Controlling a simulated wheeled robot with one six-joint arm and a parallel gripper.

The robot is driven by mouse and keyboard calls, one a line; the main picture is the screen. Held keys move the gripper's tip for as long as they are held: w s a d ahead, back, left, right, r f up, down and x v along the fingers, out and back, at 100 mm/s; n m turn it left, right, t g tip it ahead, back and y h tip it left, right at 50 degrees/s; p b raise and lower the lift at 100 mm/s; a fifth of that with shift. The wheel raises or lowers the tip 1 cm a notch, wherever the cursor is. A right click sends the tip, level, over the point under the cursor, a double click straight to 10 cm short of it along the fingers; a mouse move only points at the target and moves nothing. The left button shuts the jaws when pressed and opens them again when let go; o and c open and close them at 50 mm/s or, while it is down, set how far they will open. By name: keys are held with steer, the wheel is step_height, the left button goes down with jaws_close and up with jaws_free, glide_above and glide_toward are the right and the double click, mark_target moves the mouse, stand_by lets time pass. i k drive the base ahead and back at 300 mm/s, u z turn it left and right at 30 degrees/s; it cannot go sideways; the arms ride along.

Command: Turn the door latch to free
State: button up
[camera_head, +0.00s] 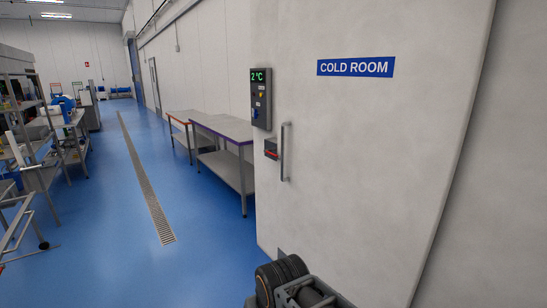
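The cold room door (370,170) is a large pale panel on the right with a blue "COLD ROOM" sign (356,67). The door latch (271,149) is a small dark piece with a red part, near the door's left edge. A vertical grey bar handle (283,151) stands just right of the latch. The latch is too small here to tell its exact turn. A dark, rounded part of my arm shows at the bottom centre, below the latch and apart from it. My gripper's fingers do not show.
A control panel (261,98) reading 2 °C is above the latch. Steel tables (229,128) stand left of the door. Racks and benches line the far left. The blue floor (105,230) with a drain grate (149,193) is open between them.

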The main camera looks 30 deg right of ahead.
mark_target(268, 150)
steer(key=z, duration=0.9)
steer(key=i, duration=1.55)
steer(key=u, duration=0.8)
steer(key=i, duration=0.9)
steer(key=u, duration=0.65)
